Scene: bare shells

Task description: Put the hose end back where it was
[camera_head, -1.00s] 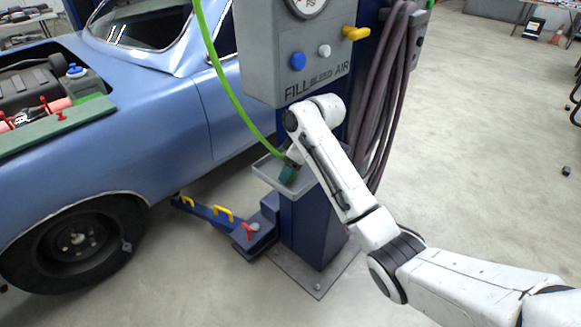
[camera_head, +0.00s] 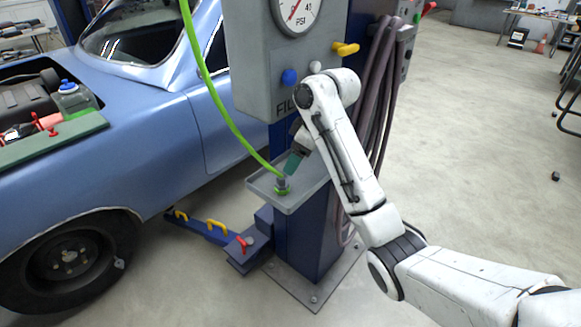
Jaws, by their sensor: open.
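The hose end stands on the small grey tray (camera_head: 299,203) on the blue column, near the tray's left side. My gripper (camera_head: 290,168) is just above and to the right of the hose end, angled down toward it. Its teal fingers look apart from the hose end, and nothing shows between them. The fingers are small and partly hidden by my wrist.
The grey air panel (camera_head: 258,62) with its gauge and knobs is close above my arm. Dark hoses (camera_head: 372,95) hang on its right. A blue car (camera_head: 165,130) stands at left, a blue lift arm (camera_head: 215,232) on the floor.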

